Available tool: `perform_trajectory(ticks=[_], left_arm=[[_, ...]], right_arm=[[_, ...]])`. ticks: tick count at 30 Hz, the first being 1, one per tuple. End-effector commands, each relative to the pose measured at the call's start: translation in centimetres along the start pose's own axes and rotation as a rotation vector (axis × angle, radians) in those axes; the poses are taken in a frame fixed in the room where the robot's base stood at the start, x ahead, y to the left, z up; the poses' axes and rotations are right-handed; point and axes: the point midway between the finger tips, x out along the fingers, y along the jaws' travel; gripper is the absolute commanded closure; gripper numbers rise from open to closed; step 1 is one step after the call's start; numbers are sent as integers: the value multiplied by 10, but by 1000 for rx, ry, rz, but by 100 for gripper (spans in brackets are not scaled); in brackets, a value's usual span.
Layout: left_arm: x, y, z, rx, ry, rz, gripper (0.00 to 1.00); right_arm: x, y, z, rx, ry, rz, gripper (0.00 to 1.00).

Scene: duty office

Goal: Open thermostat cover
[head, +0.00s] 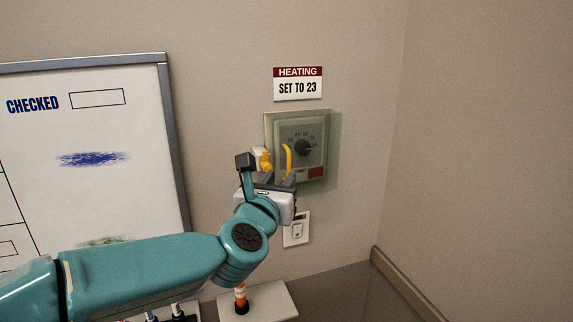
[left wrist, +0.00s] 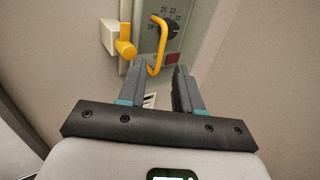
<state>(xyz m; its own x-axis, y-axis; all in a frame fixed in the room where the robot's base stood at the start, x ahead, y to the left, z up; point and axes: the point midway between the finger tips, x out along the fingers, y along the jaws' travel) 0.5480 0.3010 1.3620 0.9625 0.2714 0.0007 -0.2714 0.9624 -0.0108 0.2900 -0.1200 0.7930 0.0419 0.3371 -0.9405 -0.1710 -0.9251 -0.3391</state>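The thermostat (head: 315,155) is on the wall, a grey unit with a dark dial and a red patch, behind a clear cover (head: 333,150) that appears shut. A yellow curved handle (head: 287,160) is on the cover's left part; it also shows in the left wrist view (left wrist: 162,45). A yellow latch knob (head: 265,160) on a pale block sits left of it, also in the left wrist view (left wrist: 125,47). My left gripper (left wrist: 157,72) is open, its fingertips on either side of the handle's lower end; contact cannot be told. My right gripper is out of view.
A "HEATING SET TO 23" sign (head: 298,84) is above the thermostat. A wall switch (head: 297,230) is below it. A framed whiteboard (head: 90,130) hangs left. A pale board (head: 270,301) with an orange-and-white object (head: 241,298) lies below. The wall to the right is bare.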

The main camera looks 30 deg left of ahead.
Motion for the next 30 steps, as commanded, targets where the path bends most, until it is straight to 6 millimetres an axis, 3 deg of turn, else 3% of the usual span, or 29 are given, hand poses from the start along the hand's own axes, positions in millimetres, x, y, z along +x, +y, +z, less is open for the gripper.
perform_trajectory(ticks=[3,9,20,24,30], left_arm=[[26,0,2,2,4,1,66],[53,0,1,1,2,1,66],[59,0,0,1,1,0,66],[59,0,0,1,1,0,100],[59,0,0,1,1,0,100]], right_arm=[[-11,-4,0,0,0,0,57],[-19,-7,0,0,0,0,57],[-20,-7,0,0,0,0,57],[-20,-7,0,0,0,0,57],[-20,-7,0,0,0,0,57]])
